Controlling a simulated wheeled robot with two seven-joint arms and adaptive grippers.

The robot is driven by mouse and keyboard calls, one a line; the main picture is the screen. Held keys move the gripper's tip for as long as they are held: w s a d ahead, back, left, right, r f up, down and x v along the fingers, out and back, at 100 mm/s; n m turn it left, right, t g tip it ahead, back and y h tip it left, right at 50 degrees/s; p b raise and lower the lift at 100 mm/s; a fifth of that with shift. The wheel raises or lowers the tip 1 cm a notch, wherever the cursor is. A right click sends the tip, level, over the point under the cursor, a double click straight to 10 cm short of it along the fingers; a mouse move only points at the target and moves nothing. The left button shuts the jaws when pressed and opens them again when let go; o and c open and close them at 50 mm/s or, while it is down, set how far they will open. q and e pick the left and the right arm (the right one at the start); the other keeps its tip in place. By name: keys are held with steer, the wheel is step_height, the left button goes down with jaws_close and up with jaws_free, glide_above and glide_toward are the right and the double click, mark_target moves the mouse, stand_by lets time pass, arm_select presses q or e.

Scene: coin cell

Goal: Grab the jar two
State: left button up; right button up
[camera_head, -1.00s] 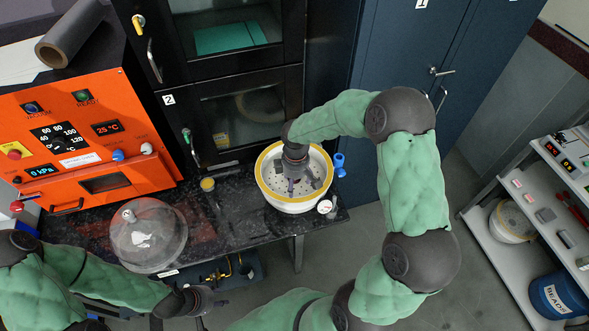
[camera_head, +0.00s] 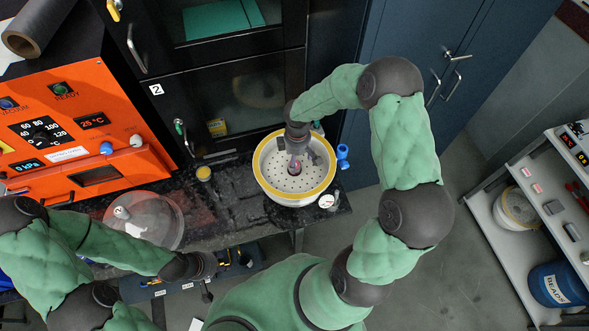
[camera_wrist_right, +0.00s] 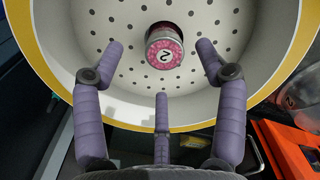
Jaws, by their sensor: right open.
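Jar two (camera_wrist_right: 164,52) is a small jar with pink contents and a "2" on its top, seen in the right wrist view. It stands on the perforated plate inside the yellow-rimmed white desiccator bowl (camera_head: 264,184). My right gripper (camera_wrist_right: 160,66) is open, with its three purple fingers spread and pointing toward the jar; none visibly grips it. In the head view the right gripper (camera_head: 297,160) is inside the bowl's opening and mostly covers the jar. My left gripper (camera_head: 208,272) is low in front of the counter, away from the bowl; its fingers are unclear.
A clear dome lid (camera_head: 150,228) lies on the black counter left of the bowl. An orange vacuum oven (camera_head: 75,135) stands at the left. A blue valve (camera_head: 343,152) and a gauge (camera_head: 327,201) sit at the bowl's right. A small yellow-topped container (camera_head: 204,174) stands between dome and bowl.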

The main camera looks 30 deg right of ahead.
steer(key=shift+w+a+f, duration=0.1)
steer(key=shift+f, duration=1.25)
steer(key=shift+w+a+f, duration=0.1)
steer(key=shift+f, duration=1.25)
steer(key=shift+r, duration=0.1)
steer(key=c, duration=1.4)
